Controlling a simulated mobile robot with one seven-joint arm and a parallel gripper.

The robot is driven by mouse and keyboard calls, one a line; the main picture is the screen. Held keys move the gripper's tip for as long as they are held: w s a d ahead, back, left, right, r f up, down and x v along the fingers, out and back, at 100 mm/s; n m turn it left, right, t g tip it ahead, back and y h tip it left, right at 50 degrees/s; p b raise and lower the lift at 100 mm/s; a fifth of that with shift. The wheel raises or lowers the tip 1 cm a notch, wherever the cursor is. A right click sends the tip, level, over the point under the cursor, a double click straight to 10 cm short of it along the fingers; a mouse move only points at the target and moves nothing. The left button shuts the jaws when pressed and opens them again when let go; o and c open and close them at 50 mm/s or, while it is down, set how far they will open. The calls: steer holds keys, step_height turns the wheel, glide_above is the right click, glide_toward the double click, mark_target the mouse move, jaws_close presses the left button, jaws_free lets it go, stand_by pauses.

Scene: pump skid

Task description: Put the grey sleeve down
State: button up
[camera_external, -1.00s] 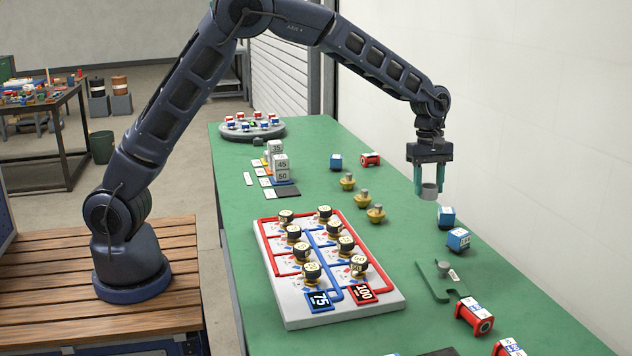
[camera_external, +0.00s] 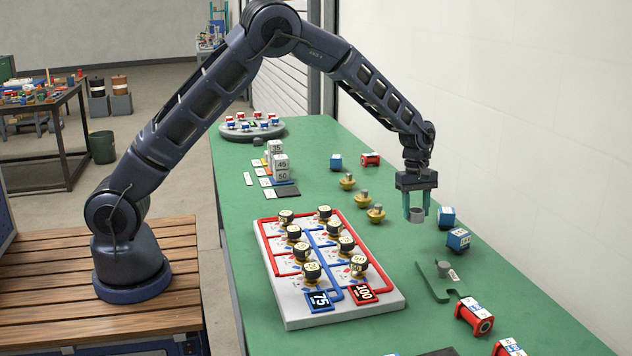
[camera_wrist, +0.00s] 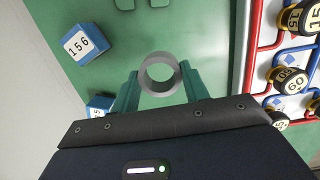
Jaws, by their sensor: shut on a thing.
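The grey sleeve (camera_external: 416,215) is a short open ring held between the fingertips of my gripper (camera_external: 416,207). In the wrist view the sleeve (camera_wrist: 159,73) shows its open bore, with a green finger of my gripper (camera_wrist: 160,84) on each side. My gripper is shut on it. In the external view it hangs by the blue blocks, left of them. I cannot tell exactly how high above the green bench (camera_external: 400,244) the sleeve is.
Blue blocks (camera_external: 458,239) stand just right of my gripper. A green plate with a grey post (camera_external: 443,268) lies nearer the camera. The white board with red and blue pipes (camera_external: 290,312) and black-topped knobs is to the left. Brass-coloured pieces (camera_external: 375,214) stand left of my gripper.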

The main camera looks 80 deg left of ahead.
mark_target(417, 251)
step_height(417, 251, down, 9)
steer(key=shift+f, duration=0.1)
stand_by(0.4)
steer(key=shift+f, duration=0.1)
steer(key=o, duration=1)
